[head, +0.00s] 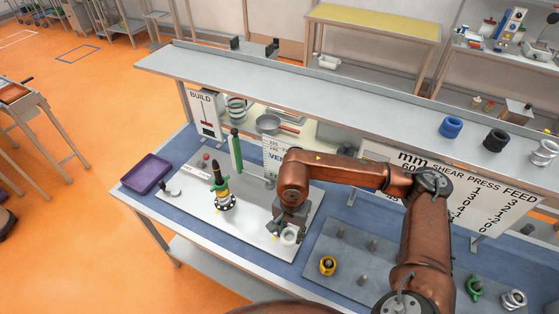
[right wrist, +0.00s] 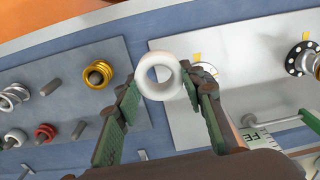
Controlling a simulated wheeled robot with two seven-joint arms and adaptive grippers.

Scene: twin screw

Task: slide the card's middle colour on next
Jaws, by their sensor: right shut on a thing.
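My right gripper (head: 288,222) is shut on a white ring (head: 289,238), held over the front right part of the white plate (head: 255,235). In the right wrist view the white ring (right wrist: 158,76) sits between the fingertips, its hole open to view. My left gripper is not in view.
A grey peg board (head: 345,245) right of the plate holds a yellow ring (head: 327,265); the right wrist view also shows a red ring (right wrist: 45,132). A purple tray (head: 147,172) is at left. Spare rings (head: 451,127) sit on the shelf.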

